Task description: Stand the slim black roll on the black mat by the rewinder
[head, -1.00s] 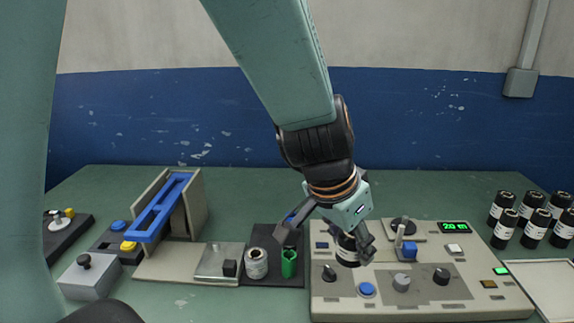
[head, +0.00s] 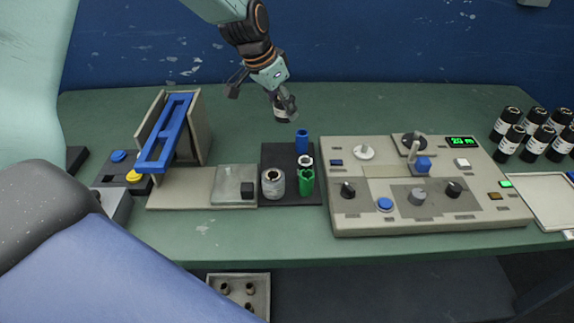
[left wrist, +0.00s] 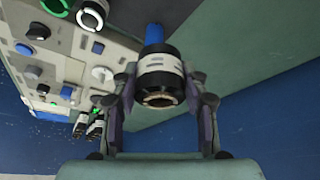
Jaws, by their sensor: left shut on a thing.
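My left gripper (head: 272,102) is shut on a slim black roll (head: 281,113) with a white band, raised above the table behind the black mat (head: 290,199). In the left wrist view the roll (left wrist: 160,80) sits between both fingers, its hollow end facing the camera. The mat lies left of the rewinder console (head: 345,219). On it stand a grey-white roll (head: 273,184), a green piece (head: 306,183), a blue piece (head: 302,141) and a black-and-white ringed piece (head: 306,161). My right gripper is not in view.
The console carries a bare white disc (head: 364,153), knobs and a lever. A blue-railed stand (head: 168,135) is at left. Several black rolls (head: 532,135) stand at right by a pale tray (head: 545,200). The table behind the mat is clear.

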